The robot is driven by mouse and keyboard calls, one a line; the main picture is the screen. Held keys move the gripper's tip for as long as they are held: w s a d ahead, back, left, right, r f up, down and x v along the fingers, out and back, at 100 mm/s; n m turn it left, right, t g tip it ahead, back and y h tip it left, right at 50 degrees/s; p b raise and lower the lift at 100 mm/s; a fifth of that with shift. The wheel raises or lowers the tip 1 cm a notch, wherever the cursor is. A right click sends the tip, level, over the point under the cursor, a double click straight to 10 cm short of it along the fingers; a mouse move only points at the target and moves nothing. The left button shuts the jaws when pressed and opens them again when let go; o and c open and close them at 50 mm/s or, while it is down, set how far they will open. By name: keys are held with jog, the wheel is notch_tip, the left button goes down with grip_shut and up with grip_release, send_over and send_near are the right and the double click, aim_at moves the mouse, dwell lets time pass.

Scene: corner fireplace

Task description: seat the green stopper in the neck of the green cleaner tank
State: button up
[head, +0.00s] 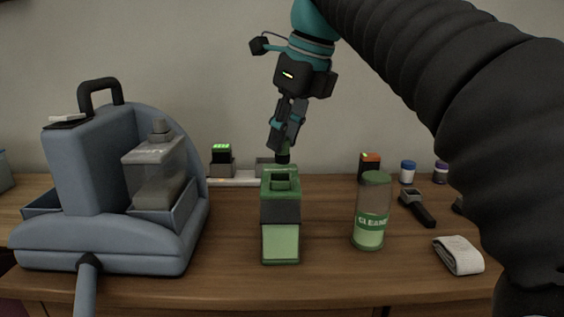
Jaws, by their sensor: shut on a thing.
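The green tank (281,243) stands upright on the wooden table in the middle, with a dark band around it and a raised green part with a dark opening on top. My gripper (283,150) points down just above and slightly behind the tank's top in the head view. It is shut on a small, dark-bottomed piece with some green, seemingly the green stopper (283,157). The fingers hide much of it. I cannot tell whether its lower end touches the tank or is behind it.
A clear bottle labelled cleaner (372,205) stands right of the tank. A blue-grey machine (100,240) fills the left. A folded white cloth (458,255), a dark handheld tool (415,208) and small jars (407,172) lie right. A charger-like block (221,160) sits behind.

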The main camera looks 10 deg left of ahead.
aim_at(281, 163)
jog(key=shift+a+f+b, duration=0.15)
jog(key=shift+f+b, duration=0.7)
jog(key=shift+f, duration=1.25)
jog(key=o, duration=0.9)
jog(key=shift+r, duration=0.1)
jog(key=p+v, duration=0.3)
jog(key=v, duration=0.9)
